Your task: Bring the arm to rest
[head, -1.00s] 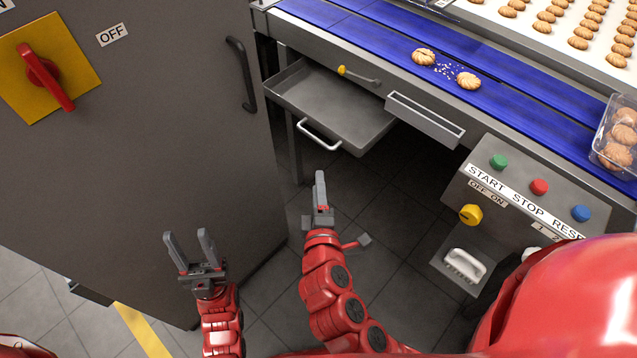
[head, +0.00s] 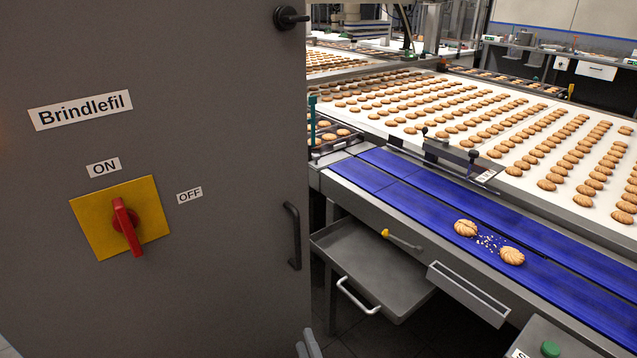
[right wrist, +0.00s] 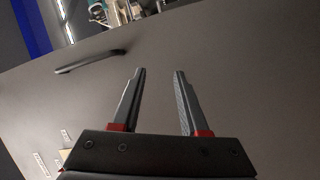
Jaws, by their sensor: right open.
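My right gripper (head: 309,344) shows only as grey fingertips at the bottom edge of the head view, in front of the cabinet's lower right edge. In the right wrist view the two fingers (right wrist: 159,72) stand apart with nothing between them. Behind them there is the plain grey cabinet face and its dark handle (right wrist: 90,62). I cannot tell how far the fingers are from the face. The rest of my right arm and all of my left gripper are outside the head view.
The grey cabinet (head: 230,270) fills the left, with a red rotary switch (head: 127,226) on a yellow plate. To the right, an open metal drawer (head: 385,290) juts out below the blue conveyor (head: 405,190). Two biscuits (head: 466,228) and crumbs lie on the belt.

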